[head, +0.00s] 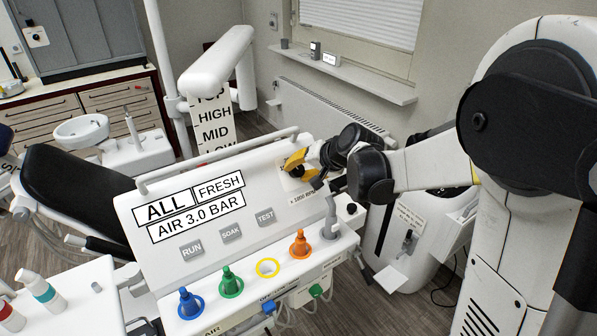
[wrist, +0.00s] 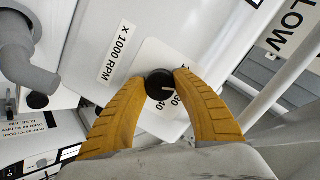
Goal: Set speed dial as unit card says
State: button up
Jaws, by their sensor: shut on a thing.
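The speed dial (wrist: 157,84) is a black round knob with a short white mark, on a pale plate labelled "x 1000 RPM" (wrist: 116,52). The mark points right in the wrist view; printed numbers beside the dial are partly covered, with what looks like 30 and 40 readable. My gripper (wrist: 161,80) has its yellow fingers closed around the dial, one on each side. In the head view my gripper (head: 297,163) is at the upper right of the white panel, mostly hiding the dial. A sign on the panel reads "ALL" (head: 167,208), "FRESH", "AIR 3.0 BAR".
A sign with "TOP, HIGH, MID, LOW" (head: 214,122) hangs behind the panel. RUN (head: 191,250), SOAK and TEST buttons sit below the panel sign. Blue (head: 190,303), green (head: 230,281) and orange (head: 300,244) handpieces stand along the front ledge. A rail runs along the panel's top edge.

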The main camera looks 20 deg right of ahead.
jog(key=shift+m, duration=0.4)
jog(key=o, duration=1.2)
jog(key=v, duration=1.2)
jog(key=shift+f, duration=0.1)
